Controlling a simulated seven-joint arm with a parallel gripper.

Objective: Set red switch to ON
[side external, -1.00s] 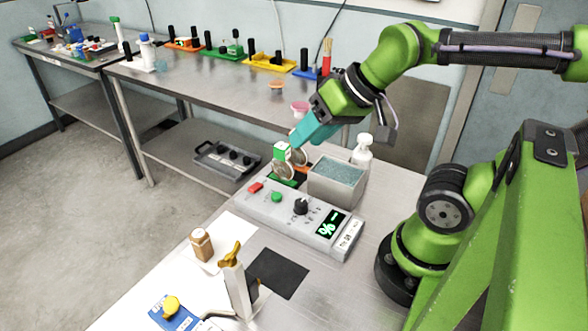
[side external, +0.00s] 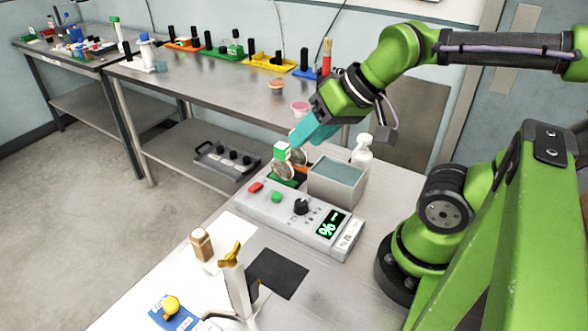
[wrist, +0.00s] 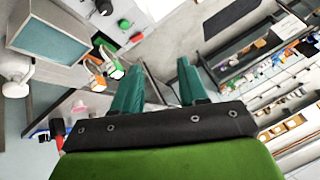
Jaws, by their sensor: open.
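The red switch (side external: 256,187) sits at the left end of a grey control panel (side external: 318,240) on the near table. A green button (side external: 277,197) and a black knob (side external: 301,207) are beside it, and a lit green display (side external: 328,225) is at the right end. The red switch also shows at the top of the wrist view (wrist: 136,37). I cannot read the switch's position.
A grey bin (side external: 335,190) stands behind the panel, with a white bottle (side external: 362,152) behind it. A brown bottle (side external: 202,244) and a yellow-topped holder (side external: 236,280) are in front. A black square (side external: 277,272) lies flat.

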